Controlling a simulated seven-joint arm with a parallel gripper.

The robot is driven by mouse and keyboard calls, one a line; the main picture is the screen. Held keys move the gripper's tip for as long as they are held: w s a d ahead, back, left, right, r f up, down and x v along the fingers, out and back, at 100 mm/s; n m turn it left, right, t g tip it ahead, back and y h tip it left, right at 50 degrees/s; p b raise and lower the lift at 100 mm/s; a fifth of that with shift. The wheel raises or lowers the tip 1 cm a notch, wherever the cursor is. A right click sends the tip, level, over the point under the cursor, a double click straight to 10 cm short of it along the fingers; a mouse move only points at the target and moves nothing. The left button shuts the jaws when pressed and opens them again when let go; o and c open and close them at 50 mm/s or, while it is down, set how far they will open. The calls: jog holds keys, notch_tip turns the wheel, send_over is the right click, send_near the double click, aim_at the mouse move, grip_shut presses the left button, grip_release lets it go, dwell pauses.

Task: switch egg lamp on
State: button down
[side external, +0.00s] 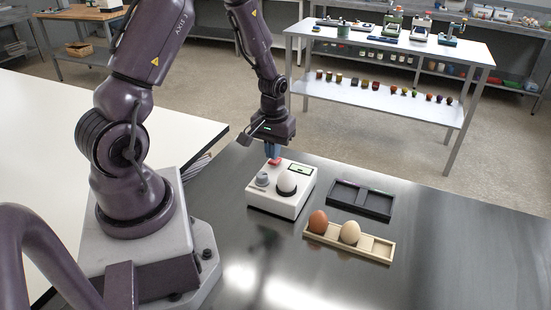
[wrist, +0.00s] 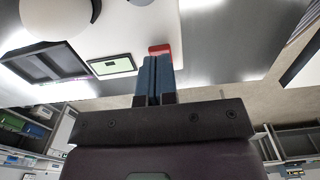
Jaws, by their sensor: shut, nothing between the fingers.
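The egg lamp is a white box (side external: 268,203) on the dark bench. A white egg (side external: 287,181) sits on it in a dark ring, beside a grey round knob (side external: 262,178) and a small greenish display (side external: 299,168). A red switch (side external: 275,161) is at its far edge. My gripper (side external: 272,156) is shut and empty, its blue fingers pointing down at the red switch. In the wrist view, the blue fingertips (wrist: 155,60) overlap the red switch (wrist: 160,49); I cannot tell whether they touch it. The display (wrist: 112,66) and part of the egg (wrist: 50,15) also show there.
A wooden tray (side external: 378,247) holds a brown egg (side external: 318,221) and a cream egg (side external: 350,231), with an empty slot at right. A dark tray (side external: 360,199) lies behind it. The bench to the right is clear. A white shelf table (side external: 390,45) stands farther back.

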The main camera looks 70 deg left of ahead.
aim_at(268, 170)
jog(key=shift+f, duration=0.85)
dwell(0.3)
jog(key=shift+r, duration=3.55)
jog(key=s+d+r+m+t, duration=0.2)
jog(key=s+d+r+m, duration=0.2)
jog(key=d+r, duration=0.4)
jog(key=s+d+r+m+t, duration=0.3)
jog(key=s+d+r+m, duration=0.2)
jog(key=d+r, duration=0.4)
notch_tip(268, 170, up, 4)
jog(key=shift+s+d+r+t, duration=0.2)
jog(key=shift+s+d+t, duration=0.1)
jog(key=shift+s, duration=0.4)
